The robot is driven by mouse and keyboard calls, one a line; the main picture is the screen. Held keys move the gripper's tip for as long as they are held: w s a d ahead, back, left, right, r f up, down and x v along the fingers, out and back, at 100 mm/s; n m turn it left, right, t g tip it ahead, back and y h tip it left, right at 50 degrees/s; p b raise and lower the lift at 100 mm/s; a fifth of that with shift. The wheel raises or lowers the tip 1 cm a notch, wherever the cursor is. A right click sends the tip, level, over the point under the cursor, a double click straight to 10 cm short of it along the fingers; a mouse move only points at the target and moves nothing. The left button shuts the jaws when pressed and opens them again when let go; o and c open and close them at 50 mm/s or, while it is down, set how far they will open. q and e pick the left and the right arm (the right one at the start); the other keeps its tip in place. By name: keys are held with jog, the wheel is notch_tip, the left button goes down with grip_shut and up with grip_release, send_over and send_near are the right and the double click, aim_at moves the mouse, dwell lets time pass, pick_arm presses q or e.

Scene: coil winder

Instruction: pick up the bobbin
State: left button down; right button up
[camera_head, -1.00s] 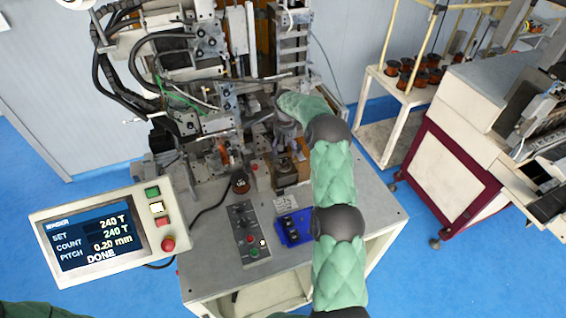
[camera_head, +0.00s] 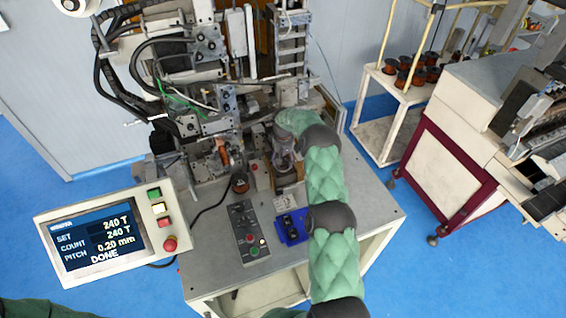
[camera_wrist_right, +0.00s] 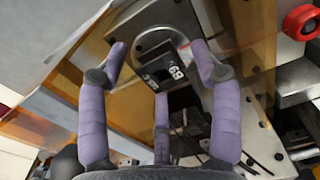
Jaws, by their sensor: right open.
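A small dark bobbin with copper winding (camera_head: 240,184) stands on the machine table in the head view, left of my right gripper. A copper-coloured wound part (camera_head: 223,155) also shows on the winder just behind it; I cannot tell for certain which is the task's bobbin. My right gripper (camera_head: 284,165) is over the table, apart from both. No bobbin is clear in that view. My left gripper is not in view.
The winder (camera_head: 210,90) fills the back of the table. A display panel (camera_head: 105,235) reading DONE stands at left. A control box (camera_head: 246,230) and blue tray (camera_head: 293,228) lie at the table's front. Several copper bobbins (camera_head: 405,78) sit on a side shelf.

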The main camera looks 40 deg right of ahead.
jog(key=c, duration=0.7)
jog(key=shift+c, duration=0.5)
jog(key=shift+r, duration=0.1)
jog(key=shift+r+b, duration=0.45)
jog(key=shift+r, duration=0.1)
jog(key=s+a+r+b, duration=0.4)
jog(key=s+r, duration=0.7)
jog(key=s, duration=0.2)
jog(key=shift+s+a+r, duration=0.15)
jog(key=shift+a+r, duration=0.05)
jog(key=shift+r, duration=0.15)
